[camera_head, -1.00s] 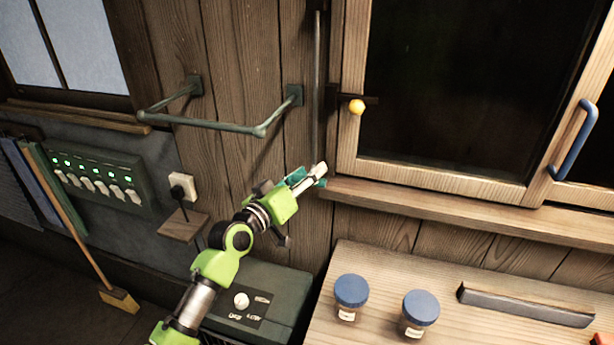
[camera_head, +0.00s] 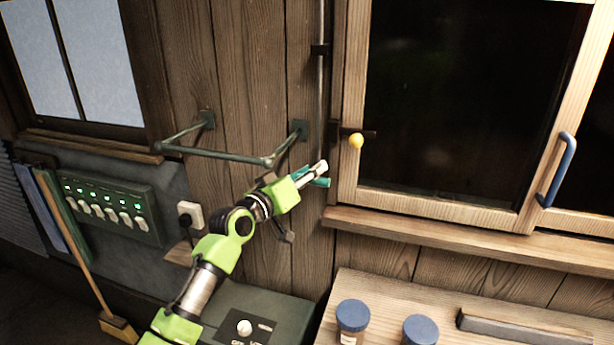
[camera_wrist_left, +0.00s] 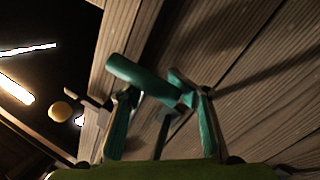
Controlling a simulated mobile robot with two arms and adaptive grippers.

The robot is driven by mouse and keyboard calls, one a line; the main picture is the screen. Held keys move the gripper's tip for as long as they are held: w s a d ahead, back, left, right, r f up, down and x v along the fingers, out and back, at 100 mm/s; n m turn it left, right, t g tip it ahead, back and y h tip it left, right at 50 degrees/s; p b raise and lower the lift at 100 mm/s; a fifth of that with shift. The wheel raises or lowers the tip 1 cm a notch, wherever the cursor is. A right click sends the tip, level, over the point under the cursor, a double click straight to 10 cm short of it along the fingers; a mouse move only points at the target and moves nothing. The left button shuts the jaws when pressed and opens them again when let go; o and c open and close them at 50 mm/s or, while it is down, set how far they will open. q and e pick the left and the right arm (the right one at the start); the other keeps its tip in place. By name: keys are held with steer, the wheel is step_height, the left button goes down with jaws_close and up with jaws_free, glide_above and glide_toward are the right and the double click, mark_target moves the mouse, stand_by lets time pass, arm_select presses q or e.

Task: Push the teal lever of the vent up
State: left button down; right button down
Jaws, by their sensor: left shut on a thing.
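The teal lever (camera_head: 322,182) sits on the wall at the foot of a thin vertical rod (camera_head: 320,95), left of the window frame. My left gripper (camera_head: 315,173) is at the lever and partly hides it. In the left wrist view, the teal lever (camera_wrist_left: 140,76) lies slantwise between the fingers of my left gripper (camera_wrist_left: 165,98), which is shut on it. The vent itself cannot be made out. My right gripper is not in view.
A green rail (camera_head: 225,156) juts from the wall just left of my gripper. The window frame with a yellow knob (camera_head: 356,141) stands close on the right. A wooden sill (camera_head: 430,235) and a bench with blue-lidded jars (camera_head: 352,316) lie below.

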arm_select(q)
steer(key=c, duration=1.4)
jaws_free()
steer(key=shift+s+d+r, duration=0.1)
steer(key=shift+s+d, duration=0.2)
steer(key=shift+d, duration=0.25)
steer(key=o, duration=0.4)
steer(key=shift+s+d+r, duration=0.15)
steer(key=shift+s+r, duration=0.05)
steer(key=shift+s, duration=0.1)
steer(key=shift+c, duration=0.2)
steer(key=shift+s+d+r, duration=0.1)
steer(key=shift+s, duration=0.1)
steer(key=shift+w+a, duration=0.3)
steer(key=shift+a, duration=0.05)
steer(key=v, duration=1.2)
